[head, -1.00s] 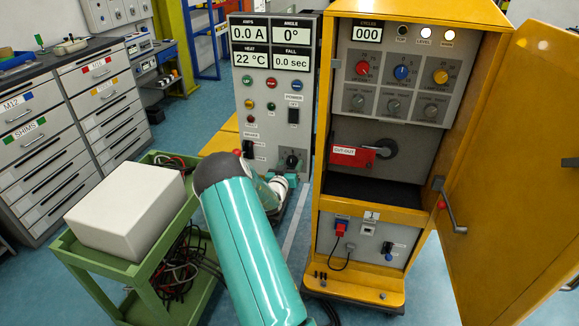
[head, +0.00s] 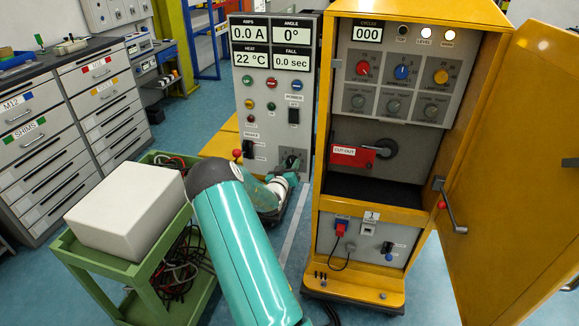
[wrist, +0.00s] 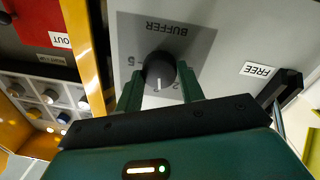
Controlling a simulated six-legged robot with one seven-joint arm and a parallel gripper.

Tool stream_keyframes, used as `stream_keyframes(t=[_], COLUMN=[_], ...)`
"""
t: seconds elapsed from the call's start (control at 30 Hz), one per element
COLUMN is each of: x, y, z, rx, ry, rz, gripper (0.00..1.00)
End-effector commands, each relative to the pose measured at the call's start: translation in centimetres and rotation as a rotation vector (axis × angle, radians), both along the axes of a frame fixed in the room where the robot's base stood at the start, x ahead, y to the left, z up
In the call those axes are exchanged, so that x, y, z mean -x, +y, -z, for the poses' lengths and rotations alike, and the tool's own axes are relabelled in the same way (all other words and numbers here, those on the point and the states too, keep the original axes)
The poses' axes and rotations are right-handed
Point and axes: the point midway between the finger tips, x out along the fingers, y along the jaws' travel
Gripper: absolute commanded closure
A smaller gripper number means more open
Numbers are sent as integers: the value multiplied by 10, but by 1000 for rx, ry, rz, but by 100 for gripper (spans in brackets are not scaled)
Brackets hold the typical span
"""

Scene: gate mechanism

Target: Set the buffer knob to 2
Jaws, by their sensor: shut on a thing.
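The buffer knob (wrist: 160,70) is black with a white pointer line, on a grey plate marked BUFFER (wrist: 167,27), seen upside down in the wrist view. The green fingers of my gripper (wrist: 161,80) are shut on the knob, one on each side. The pointer line aims down in the picture. A 5 shows left of the knob and a 2 shows below it, partly hidden by my fingers. Other marks are hidden. In the head view the knob's plate (head: 294,155) is at the lower right of the grey control panel (head: 270,105), with my arm reaching to it.
A FREE label (wrist: 257,69) is beside the plate. The yellow cabinet (head: 420,12), its door (head: 520,150) open, stands right of the panel. A green cart (head: 130,268) with a white box (head: 125,205) is close left of my arm.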

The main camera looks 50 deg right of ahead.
Motion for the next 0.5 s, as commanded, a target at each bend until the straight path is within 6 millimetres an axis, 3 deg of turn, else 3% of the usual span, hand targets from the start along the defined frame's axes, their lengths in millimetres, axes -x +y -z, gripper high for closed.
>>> stream_keyframes(t=[0.5], x=[-1], y=[1], z=[1], rx=[167], ry=[386], rz=[-2], gripper=[85])
